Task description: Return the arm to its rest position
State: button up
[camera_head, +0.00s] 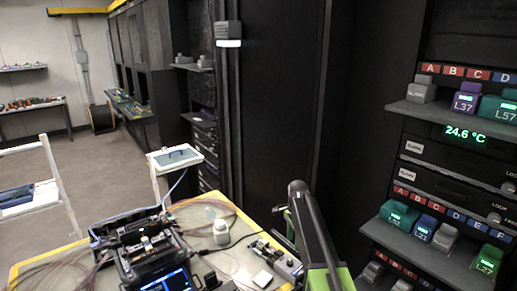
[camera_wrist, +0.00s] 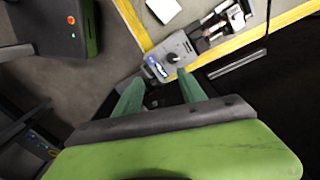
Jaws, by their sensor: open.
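My arm (camera_head: 318,240) rises at the lower middle of the head view, in front of the worktable's right edge and left of the equipment rack. My gripper (camera_wrist: 160,79) shows in the wrist view with its two green fingers spread apart. Nothing is held between them. A small grey device with a dark knob (camera_wrist: 173,56) lies on the table edge beyond the fingertips. I cannot tell from this view how far apart they are.
The worktable (camera_head: 24,268) has yellow edges and carries a splicer (camera_head: 150,250), loose cables and a white bottle (camera_head: 221,232). A rack (camera_head: 420,150) with labelled modules stands close on the right. Open floor (camera_head: 105,170) lies at the back left.

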jog(key=s+f+n+b, duration=0.2)
jog(key=s+n, duration=1.1)
jog(key=s, duration=1.1)
jog(key=shift+s+f+n+b, duration=0.35)
jog(key=shift+f+n, duration=0.05)
jog(key=shift+f, duration=0.3)
